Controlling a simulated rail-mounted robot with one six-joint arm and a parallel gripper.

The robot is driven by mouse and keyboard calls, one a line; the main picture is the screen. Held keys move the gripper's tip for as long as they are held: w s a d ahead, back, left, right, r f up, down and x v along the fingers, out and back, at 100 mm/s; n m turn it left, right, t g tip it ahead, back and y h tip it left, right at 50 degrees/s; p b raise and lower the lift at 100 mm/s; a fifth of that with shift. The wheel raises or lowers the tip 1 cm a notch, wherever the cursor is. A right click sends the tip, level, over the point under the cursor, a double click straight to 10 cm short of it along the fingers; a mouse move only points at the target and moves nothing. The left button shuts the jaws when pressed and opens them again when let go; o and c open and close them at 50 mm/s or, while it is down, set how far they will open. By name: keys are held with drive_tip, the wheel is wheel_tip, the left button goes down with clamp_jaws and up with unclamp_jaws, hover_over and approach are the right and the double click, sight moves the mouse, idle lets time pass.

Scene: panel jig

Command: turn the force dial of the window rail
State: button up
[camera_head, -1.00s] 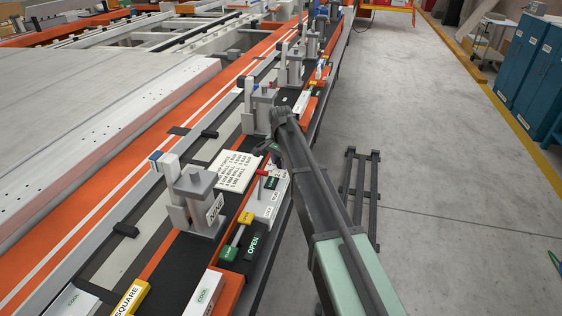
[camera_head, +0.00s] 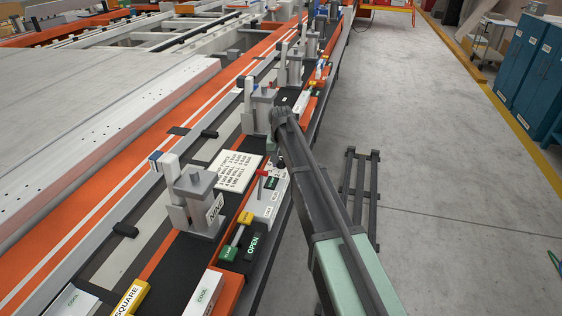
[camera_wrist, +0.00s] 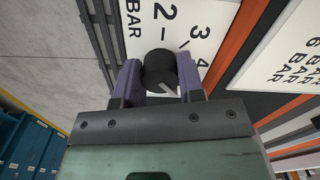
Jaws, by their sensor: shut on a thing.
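The force dial (camera_wrist: 160,68) is a black round knob on a white plate (camera_wrist: 200,20) printed with 2, 3, 4 and BAR in the wrist view. A pale line on its near side slants to the lower right. My gripper (camera_wrist: 159,82) is shut on the dial, one purple-grey finger on each side. In the head view, my arm hides most of the gripper. A small dark knob shape shows beside the arm (camera_head: 281,164), too small to tell apart clearly.
A white card with printed pressure values (camera_head: 237,171) lies left of the dial. A red-handled lever (camera_head: 263,173), a green-and-yellow handle (camera_head: 237,236) and a grey clamp post (camera_head: 196,203) stand nearby along the rail. The floor at right (camera_head: 440,190) is mostly clear.

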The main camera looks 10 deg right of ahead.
sight(281, 160)
drive_tip(key=shift+n, duration=0.4)
drive_tip(key=o, duration=0.9)
wheel_tip(281, 160, up, 11)
drive_tip(key=p, duration=1)
drive_tip(key=shift+f+p, duration=0.1)
drive_tip(key=shift+p, duration=0.3)
